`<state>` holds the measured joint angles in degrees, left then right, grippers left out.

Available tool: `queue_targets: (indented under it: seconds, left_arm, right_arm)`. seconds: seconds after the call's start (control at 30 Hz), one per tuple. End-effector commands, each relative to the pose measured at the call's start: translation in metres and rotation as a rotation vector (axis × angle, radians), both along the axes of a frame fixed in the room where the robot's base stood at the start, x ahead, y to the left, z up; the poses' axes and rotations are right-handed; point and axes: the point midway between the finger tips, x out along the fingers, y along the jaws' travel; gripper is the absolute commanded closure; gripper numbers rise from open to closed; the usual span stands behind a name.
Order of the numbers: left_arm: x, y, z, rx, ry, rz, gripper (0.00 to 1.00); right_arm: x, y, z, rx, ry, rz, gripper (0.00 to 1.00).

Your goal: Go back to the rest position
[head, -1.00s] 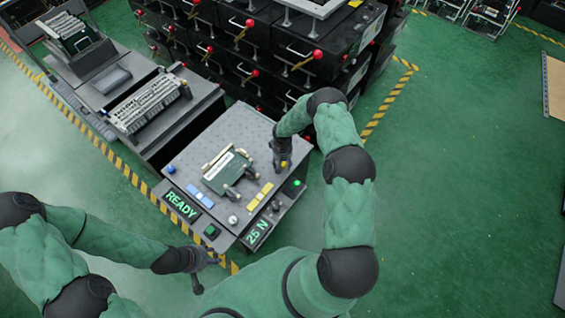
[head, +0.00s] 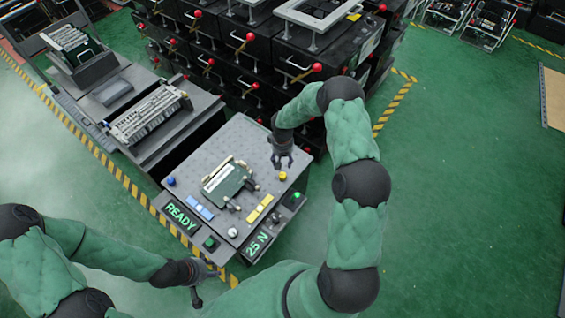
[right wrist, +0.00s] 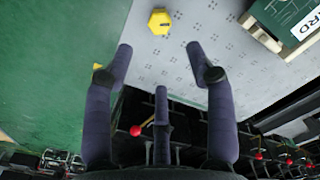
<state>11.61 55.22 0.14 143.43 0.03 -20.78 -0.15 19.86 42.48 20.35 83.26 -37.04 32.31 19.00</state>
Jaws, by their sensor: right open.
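My right gripper (head: 281,160) hangs open and empty above the back right part of the grey fixture top (head: 240,137). In the right wrist view its fingers (right wrist: 160,50) are spread with nothing between them. A yellow knob (head: 283,176) stands just in front of it and also shows beyond the fingertips (right wrist: 159,21). My left gripper (head: 203,283) is low at the left, in front of the fixture. Its fingers look spread and empty. A green card (head: 226,182) with a white label lies on the fixture between pale bars and dark clamps.
Dark stacked units with red-knobbed levers (head: 317,67) stand close behind the fixture. A grey bench with a slotted rack (head: 147,113) is at the left. The fixture front shows READY (head: 181,217) and 25 N (head: 257,243). The green floor (head: 460,170) at the right is clear.

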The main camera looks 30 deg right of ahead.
Motion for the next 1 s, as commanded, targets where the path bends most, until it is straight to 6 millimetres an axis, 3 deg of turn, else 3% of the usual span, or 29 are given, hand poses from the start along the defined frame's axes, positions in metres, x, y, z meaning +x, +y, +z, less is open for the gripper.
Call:
queue_targets:
  seconds: [0.57,0.67,0.77,1.0]
  left_arm:
    - [0.0,0.0,0.0,0.0,0.0,0.0,0.6]
    - [0.0,0.0,0.0,0.0,0.0,0.0,0.6]
    - [0.0,0.0,0.0,0.0,0.0,0.0,0.6]
    - [0.0,0.0,0.0,0.0,0.0,0.0,0.6]
  right_arm:
    - [-0.003,0.005,-0.002,0.009,0.002,0.003,0.44]
    - [-0.013,0.027,-0.01,0.052,0.003,0.015,0.44]
    - [-0.034,0.065,-0.021,0.129,-0.002,0.027,0.44]
    - [-0.11,0.163,-0.035,0.308,-0.018,0.014,0.44]
